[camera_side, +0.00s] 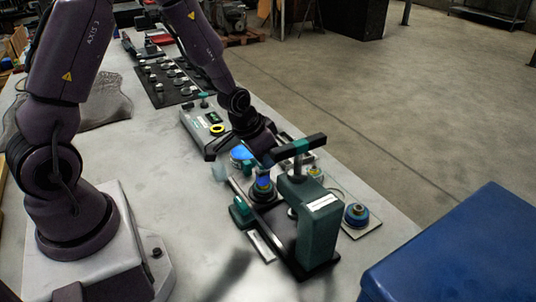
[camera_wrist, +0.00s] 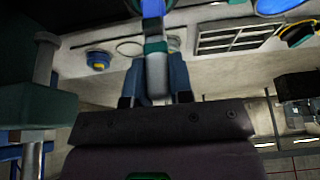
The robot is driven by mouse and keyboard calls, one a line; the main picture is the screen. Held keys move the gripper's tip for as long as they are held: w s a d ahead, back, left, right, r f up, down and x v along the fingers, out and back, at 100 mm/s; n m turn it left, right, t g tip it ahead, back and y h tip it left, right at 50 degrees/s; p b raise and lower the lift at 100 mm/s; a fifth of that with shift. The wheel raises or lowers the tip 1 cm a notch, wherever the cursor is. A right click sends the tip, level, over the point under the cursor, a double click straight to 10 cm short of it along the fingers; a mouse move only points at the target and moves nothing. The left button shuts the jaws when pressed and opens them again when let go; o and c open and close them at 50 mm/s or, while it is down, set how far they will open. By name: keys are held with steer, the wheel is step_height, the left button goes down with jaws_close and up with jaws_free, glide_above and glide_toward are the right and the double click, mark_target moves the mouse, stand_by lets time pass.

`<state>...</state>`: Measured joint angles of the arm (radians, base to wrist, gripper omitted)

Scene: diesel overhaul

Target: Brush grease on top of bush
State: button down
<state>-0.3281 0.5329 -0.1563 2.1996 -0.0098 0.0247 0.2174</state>
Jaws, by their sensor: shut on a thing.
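My gripper (camera_wrist: 157,90) is shut on a slim brush (camera_wrist: 156,62) with a grey and green handle and a blue part at the top edge of the wrist view. The brush's bristle end is not clear there. In the side view my wrist hangs just behind the green press fixture, and the fingers are hard to make out. Under them, beside the press, stands a round dark part with blue and gold bands (camera_side: 263,190), which may be the bush. The brush appears above or near it; I cannot tell whether they touch.
The green press (camera_side: 318,225) with its dark bar (camera_side: 299,150) stands close to my gripper. A blue and yellow round part (camera_side: 356,214) sits on a plate at right. A blue round lid or tin (camera_side: 241,154) lies at left. A blue box (camera_side: 465,250) fills the lower right.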

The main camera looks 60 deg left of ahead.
steer(key=shift+s, duration=0.45)
steer(key=shift+w, duration=0.9)
steer(key=shift+s, duration=0.45)
